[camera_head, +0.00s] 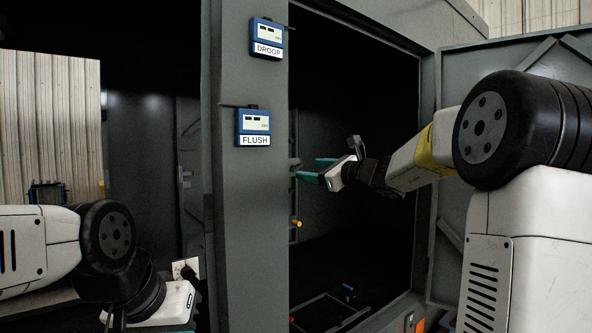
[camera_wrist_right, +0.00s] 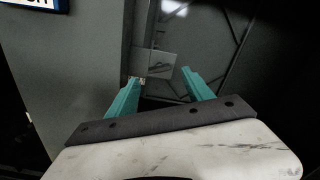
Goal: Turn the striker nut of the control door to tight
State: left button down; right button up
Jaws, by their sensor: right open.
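My right gripper (camera_head: 309,168) is open, its teal fingers pointing left at the inner edge of the grey post, inside the dark doorway. In the right wrist view its fingers (camera_wrist_right: 161,76) stand apart with nothing between them. A small pale fitting (camera_wrist_right: 138,80) on the post edge is at the left fingertip; it may be the striker, but I cannot make out a nut or whether they touch. A small fitting also shows on the post edge in the head view (camera_head: 294,164). An open door (camera_head: 505,58) stands at the right. My left gripper (camera_head: 165,306) is low at the left, its fingers mostly out of view.
Blue gauges labelled DROOP (camera_head: 267,38) and FLUSH (camera_head: 253,127) hang on the grey post (camera_head: 245,220). A yellow-tipped part (camera_head: 297,222) sits below my right gripper. A metal plate (camera_wrist_right: 155,63) lies beyond the fingertips. The enclosure interior is dark and mostly open.

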aim_at(298, 168)
jog(key=x, duration=0.6)
jog(key=shift+s, duration=0.1)
grip_shut()
